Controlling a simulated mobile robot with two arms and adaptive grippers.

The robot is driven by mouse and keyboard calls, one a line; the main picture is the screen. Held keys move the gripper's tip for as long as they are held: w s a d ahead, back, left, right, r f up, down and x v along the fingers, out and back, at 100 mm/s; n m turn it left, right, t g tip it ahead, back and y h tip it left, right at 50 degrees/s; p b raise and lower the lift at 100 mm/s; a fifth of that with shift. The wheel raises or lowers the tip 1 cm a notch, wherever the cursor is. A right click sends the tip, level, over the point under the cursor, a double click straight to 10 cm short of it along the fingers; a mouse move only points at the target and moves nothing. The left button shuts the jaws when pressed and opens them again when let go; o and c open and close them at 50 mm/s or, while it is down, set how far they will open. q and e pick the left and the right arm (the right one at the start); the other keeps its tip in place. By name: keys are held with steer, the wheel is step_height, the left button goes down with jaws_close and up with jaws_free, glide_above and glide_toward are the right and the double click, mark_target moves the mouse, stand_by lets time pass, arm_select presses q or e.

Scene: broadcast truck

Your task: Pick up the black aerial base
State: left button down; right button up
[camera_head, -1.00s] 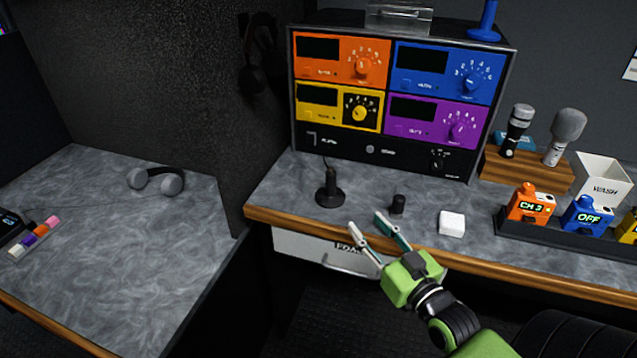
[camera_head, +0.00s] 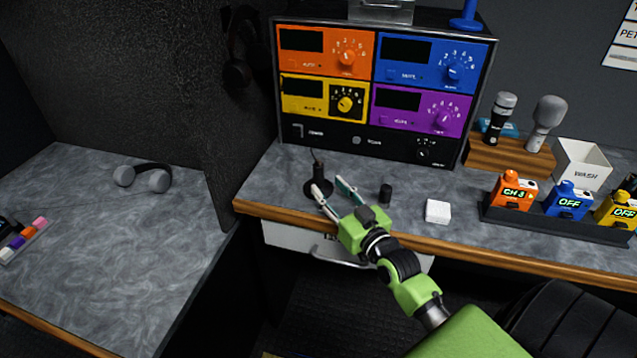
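The black aerial base (camera_head: 319,178) stands upright on the grey desk, a round foot with a short post and a thin antenna on top. My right gripper (camera_head: 326,187) is open, its two pale-tipped fingers pointing at the base from the front right. The left fingertip overlaps the base's foot in the picture; I cannot tell whether it touches. My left gripper is not in view.
A small black cylinder (camera_head: 385,193) and a white block (camera_head: 438,211) sit right of the gripper on the desk. The rack of coloured panels (camera_head: 380,90) stands behind. A black tray (camera_head: 555,225) holds coloured packs at right. A drawer (camera_head: 290,237) is below.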

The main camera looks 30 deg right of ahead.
mark_target(321, 180)
steer(key=w, duration=0.3)
steer(key=shift+w, duration=0.15)
jaws_close()
steer(key=shift+r, duration=0.15)
